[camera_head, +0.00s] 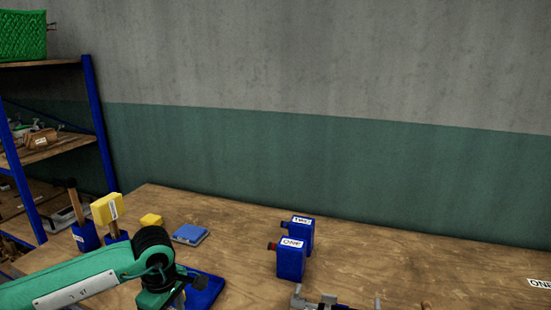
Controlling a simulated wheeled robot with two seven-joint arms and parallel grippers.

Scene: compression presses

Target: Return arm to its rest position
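My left arm, green with a white label plate, comes in from the left over the table's near left part. Its black wrist joint is bent downward, and the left gripper (176,291) is low in the picture beside a blue tray (209,287). The fingers are small, dark and partly cut off, so I cannot tell whether they are open or shut, or whether they hold anything. I cannot make out my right arm or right gripper.
The wooden table (400,265) bears blue boxes labelled ONE (290,262) and TWO (303,228), a blue pad (190,234), a yellow block (151,220) and yellow-topped tool (107,208). Grey metal parts (328,302) show at the bottom edge. Shelves (50,150) stand left.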

